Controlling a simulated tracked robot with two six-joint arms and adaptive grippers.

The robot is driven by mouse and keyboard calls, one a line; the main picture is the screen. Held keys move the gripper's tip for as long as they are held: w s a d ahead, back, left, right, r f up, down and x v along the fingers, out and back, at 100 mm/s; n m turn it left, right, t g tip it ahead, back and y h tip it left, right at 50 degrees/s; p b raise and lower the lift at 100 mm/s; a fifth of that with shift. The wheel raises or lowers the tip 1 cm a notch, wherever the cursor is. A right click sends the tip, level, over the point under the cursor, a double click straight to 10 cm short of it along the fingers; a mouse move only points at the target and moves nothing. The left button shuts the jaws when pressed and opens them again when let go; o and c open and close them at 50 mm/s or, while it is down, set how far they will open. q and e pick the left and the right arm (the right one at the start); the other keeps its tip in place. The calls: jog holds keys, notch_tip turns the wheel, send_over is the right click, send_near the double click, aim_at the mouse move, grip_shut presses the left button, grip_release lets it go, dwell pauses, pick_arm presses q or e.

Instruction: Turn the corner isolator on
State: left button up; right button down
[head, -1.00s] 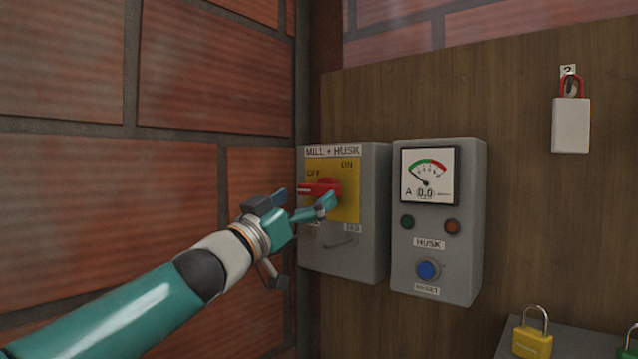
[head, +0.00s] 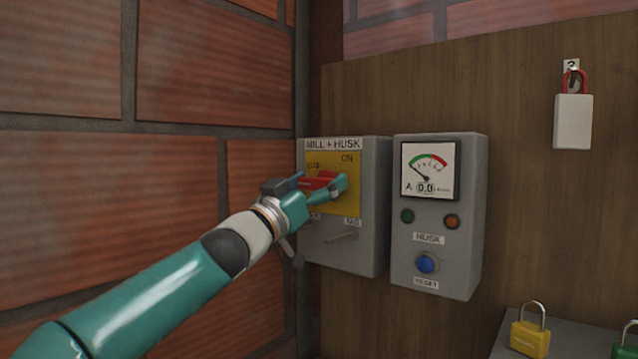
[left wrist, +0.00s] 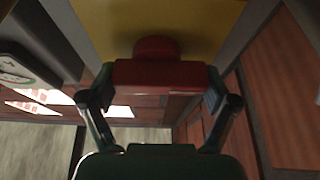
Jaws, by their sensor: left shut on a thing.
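The corner isolator (head: 374,210) is a grey box labelled MILL + HUSK in the corner, with a yellow plate (head: 350,198) marked OFF and ON. Its red handle (head: 318,181) lies roughly sideways, its left end towards OFF, tilted slightly up to the right. My left gripper (head: 318,187) is shut on the handle. In the left wrist view the red handle (left wrist: 160,76) sits between the two fingers (left wrist: 158,98), before the yellow plate (left wrist: 190,20). The fingers hide part of the handle in the head view. My right gripper is not in view.
A grey HUSK box (head: 461,230) with an ammeter reading 0.0 and a blue RESET button stands just right of the isolator. A yellow padlock (head: 529,338) is at lower right. A brick wall (head: 110,200) is close on the left.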

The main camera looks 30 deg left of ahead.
pick_arm(q)
jog(key=shift+r+m+h+p, duration=0.2)
jog(key=shift+m+h+p, duration=0.4)
jog(key=shift+m+p, duration=0.4)
jog(key=m+g+h+p, duration=0.1)
jog(key=m+p, duration=0.2)
jog(key=m, duration=0.1)
jog(key=m+g+h+p, duration=0.1)
jog(key=m+h+p, duration=0.1)
jog(key=m+p, duration=0.2)
jog(key=m+g+h+p, duration=0.1)
jog(key=m+h+p, duration=0.1)
jog(key=m+p, duration=0.1)
jog(key=shift+d+m+g, duration=0.25)
jog(key=shift+m+g, duration=0.05)
jog(key=shift+m, duration=0.6)
jog(key=m+g+p, duration=0.1)
jog(key=m+p, duration=0.1)
jog(key=m+g+p, duration=0.1)
jog(key=m+p, duration=0.1)
jog(key=m, duration=0.1)
jog(key=shift+d+f+m+h+p, duration=0.2)
jog(key=shift+m+h+p, duration=0.1)
jog(key=shift+h, duration=0.1)
jog(key=shift+f+m+g+p, duration=0.2)
jog(key=shift+m+g+p, duration=0.4)
jog(key=shift+m, duration=0.4)
jog(key=shift+d+f+y, duration=0.1)
jog(key=shift+f+y, duration=0.05)
jog(key=shift+y, duration=0.15)
